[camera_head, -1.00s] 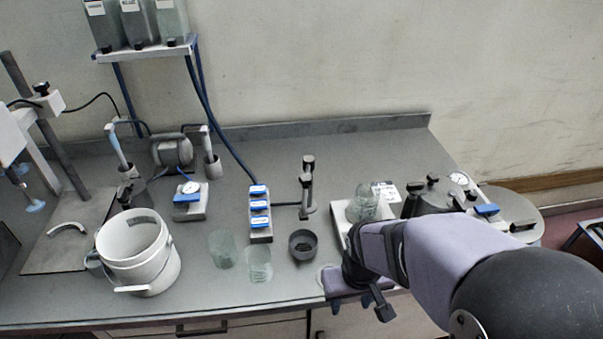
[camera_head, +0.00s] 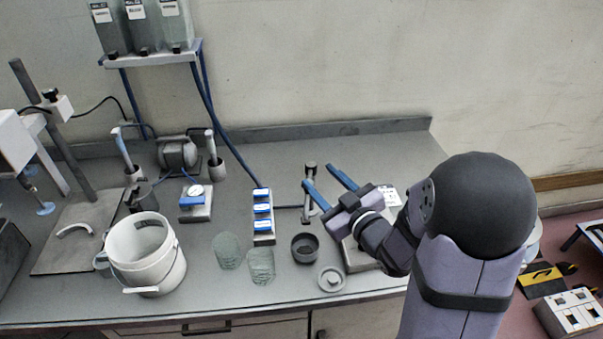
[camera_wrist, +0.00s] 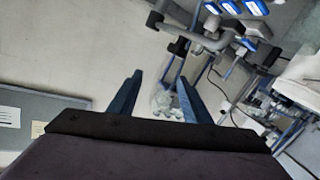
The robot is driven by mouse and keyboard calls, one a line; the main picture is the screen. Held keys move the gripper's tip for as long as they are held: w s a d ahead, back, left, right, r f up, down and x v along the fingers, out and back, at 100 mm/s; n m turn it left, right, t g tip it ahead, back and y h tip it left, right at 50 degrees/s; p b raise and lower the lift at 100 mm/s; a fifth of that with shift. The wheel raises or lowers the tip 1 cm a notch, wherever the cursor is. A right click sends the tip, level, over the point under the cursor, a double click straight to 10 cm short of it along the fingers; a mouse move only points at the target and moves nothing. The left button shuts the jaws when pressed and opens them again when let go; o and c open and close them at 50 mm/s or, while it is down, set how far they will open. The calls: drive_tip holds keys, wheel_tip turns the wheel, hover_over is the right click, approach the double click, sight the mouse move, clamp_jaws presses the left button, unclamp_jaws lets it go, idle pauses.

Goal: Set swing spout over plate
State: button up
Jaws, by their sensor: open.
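The swing spout (camera_head: 309,208) is a grey post with a dark top, standing on the counter right of the blue-labelled block. My gripper (camera_head: 320,177) is open and empty, its two blue fingers raised near the spout in the head view and partly covering it. In the wrist view, a grey spout arm with a dark nozzle (camera_wrist: 178,46) shows above and beyond the open fingers (camera_wrist: 158,88). No contact shows. The pale plate (camera_head: 357,262) lies right of the spout, largely hidden under my arm. The glass jar on it is hidden in the head view.
A dark cup (camera_head: 305,249) and a small round pale dish (camera_head: 331,279) stand in front of the spout. Two glass beakers (camera_head: 261,266) and a white bucket (camera_head: 147,255) stand left. The blue-labelled block (camera_head: 263,217) is close to the spout. Bare counter (camera_head: 270,160) lies behind.

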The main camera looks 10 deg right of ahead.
drive_tip(key=shift+w+a+f+m+t+b, duration=0.2)
drive_tip(key=shift+w+a+f+m+b, duration=0.1)
drive_tip(key=shift+f+m+b, duration=0.45)
drive_tip(key=shift+w+a+f+m+t+b, duration=0.15)
drive_tip(key=shift+a+f+m+t+b, duration=0.1)
drive_tip(key=shift+f+m+b, duration=0.55)
drive_tip(key=shift+w+a+f+m+t+b, duration=0.15)
drive_tip(key=shift+w+a+f+m+b, duration=0.25)
drive_tip(key=shift+f+b, duration=0.55)
drive_tip(key=p+x, duration=0.3)
drive_tip(key=x, duration=0.4)
drive_tip(key=shift+d+f, duration=0.1)
clamp_jaws()
